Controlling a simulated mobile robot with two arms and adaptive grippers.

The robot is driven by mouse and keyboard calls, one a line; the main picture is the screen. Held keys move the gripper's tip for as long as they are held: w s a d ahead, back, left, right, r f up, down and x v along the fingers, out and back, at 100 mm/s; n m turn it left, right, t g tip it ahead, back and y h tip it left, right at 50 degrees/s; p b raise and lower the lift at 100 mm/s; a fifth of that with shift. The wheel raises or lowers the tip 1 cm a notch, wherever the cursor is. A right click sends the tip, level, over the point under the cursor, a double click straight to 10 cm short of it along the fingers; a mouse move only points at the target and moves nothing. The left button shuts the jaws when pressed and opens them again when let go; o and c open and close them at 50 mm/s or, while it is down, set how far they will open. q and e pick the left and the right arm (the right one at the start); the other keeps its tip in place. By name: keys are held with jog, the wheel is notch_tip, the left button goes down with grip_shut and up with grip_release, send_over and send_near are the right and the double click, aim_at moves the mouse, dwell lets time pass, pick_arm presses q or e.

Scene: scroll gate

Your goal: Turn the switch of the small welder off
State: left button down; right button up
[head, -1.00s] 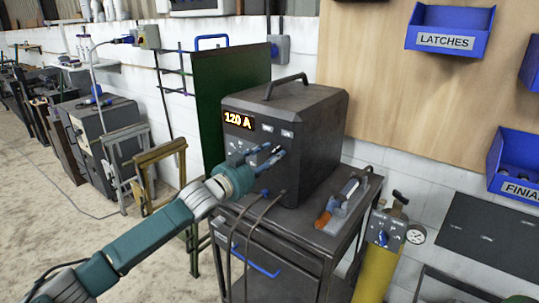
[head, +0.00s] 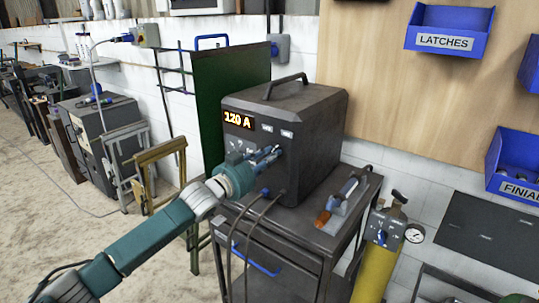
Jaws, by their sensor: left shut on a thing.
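The small welder (head: 312,140) is a dark grey box with a top handle, standing on a metal cart. Its front display (head: 238,120) glows orange and reads 120 A. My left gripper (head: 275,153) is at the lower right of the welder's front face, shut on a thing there. The fingers cover most of what they hold, so the switch and its position cannot be made out. My right gripper is not in view.
The cart (head: 300,237) also bears a tool with an orange handle (head: 323,218). Two cables hang from the welder's front. A yellow gas cylinder (head: 377,270) with a gauge stands to the right. A green panel (head: 222,95) stands behind on the left.

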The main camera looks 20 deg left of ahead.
pick_arm(q)
jog(key=shift+s+d+r+n+p, duration=0.15)
jog(key=shift+n+p, duration=0.65)
jog(key=shift+n, duration=2.8)
jog(key=shift+w+d+r+n+p, duration=0.15)
jog(key=shift+n+p, duration=0.65)
jog(key=shift+n, duration=2.8)
jog(key=shift+s, duration=0.1)
jog(key=c, duration=1.6)
grip_release()
jog(key=shift+s+a, duration=0.1)
jog(key=v, duration=1.1)
jog(key=shift+s+a, duration=0.1)
jog(key=shift+s, duration=0.3)
